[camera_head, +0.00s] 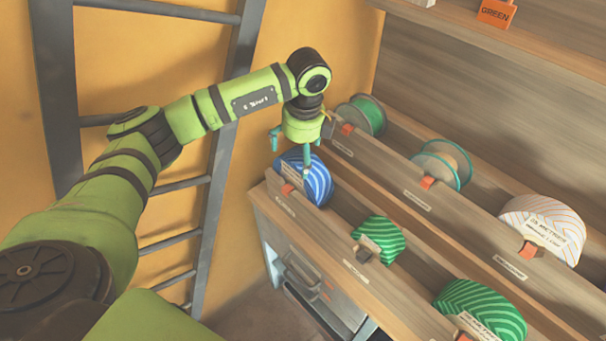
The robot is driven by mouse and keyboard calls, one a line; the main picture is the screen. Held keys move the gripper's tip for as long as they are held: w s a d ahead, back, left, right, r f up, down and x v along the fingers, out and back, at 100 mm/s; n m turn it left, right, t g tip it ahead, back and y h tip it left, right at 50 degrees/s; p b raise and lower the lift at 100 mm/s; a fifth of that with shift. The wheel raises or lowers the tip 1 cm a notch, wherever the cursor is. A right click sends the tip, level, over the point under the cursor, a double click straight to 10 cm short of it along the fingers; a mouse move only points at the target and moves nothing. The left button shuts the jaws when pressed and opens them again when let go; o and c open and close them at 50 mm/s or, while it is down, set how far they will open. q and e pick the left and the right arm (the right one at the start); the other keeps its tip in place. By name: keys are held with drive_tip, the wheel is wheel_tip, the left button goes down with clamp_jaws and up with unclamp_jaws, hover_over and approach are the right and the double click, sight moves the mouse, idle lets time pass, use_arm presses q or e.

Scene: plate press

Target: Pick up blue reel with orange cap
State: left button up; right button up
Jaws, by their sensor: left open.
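The blue reel (319,183) with white stripes sits upright in the left end of the front wooden trough. A small orange piece (287,189) is on the trough's front board just before it; I cannot tell whether it is joined to the reel. My left gripper (291,160) points down just above the blue reel, with its teal fingers apart. One finger is in front of the reel's upper part, and the other is to its left. I cannot tell whether either touches it. My right gripper is not in view.
Green striped reels (379,238) and (481,308) stand farther right in the front trough. Wooden dividers run between the rows. A grey ladder (182,185) stands left.

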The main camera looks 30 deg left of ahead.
sight(299, 159)
use_arm(q)
drive_tip(key=shift+a+f+p, duration=0.15)
drive_tip(key=shift+f+p, duration=0.2)
drive_tip(key=shift+f, duration=1.3)
drive_tip(key=c, duration=1.5)
drive_tip(key=shift+w+r, duration=0.1)
drive_tip(key=shift+w, duration=0.05)
drive_tip(key=shift+c, duration=0.4)
drive_tip(key=shift+r, duration=0.1)
